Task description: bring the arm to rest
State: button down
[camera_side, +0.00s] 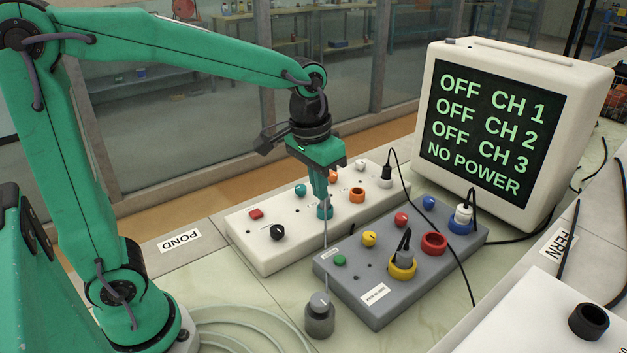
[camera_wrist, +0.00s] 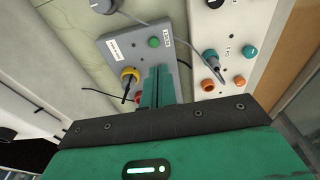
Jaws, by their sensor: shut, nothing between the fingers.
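My gripper (camera_side: 320,196) is shut and empty, pointing down over the near side of the white box (camera_side: 258,259). In the wrist view its fingers (camera_wrist: 157,72) are together, in front of the grey box (camera_wrist: 111,43), with nothing between them. A teal socket (camera_side: 324,212) shows just below the fingertips in the side view. A thin grey lead (camera_side: 325,240) runs from there to a grey cylinder with a knob (camera_side: 319,316). In the wrist view, a grey plug (camera_wrist: 213,60) stands at the white box, apart from the fingers.
The grey box (camera_side: 378,309) has plugs in its yellow socket (camera_side: 402,268) and blue socket (camera_side: 460,224). The monitor (camera_side: 487,128) reads OFF for three channels and NO POWER. Pale tubing (camera_side: 235,325) lies in front.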

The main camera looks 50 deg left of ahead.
jog(key=s+a+r+t, duration=0.2)
jog(key=s+a+t, duration=0.2)
jog(key=s, duration=0.9)
jog(key=shift+s+a, duration=0.15)
dwell(2.0)
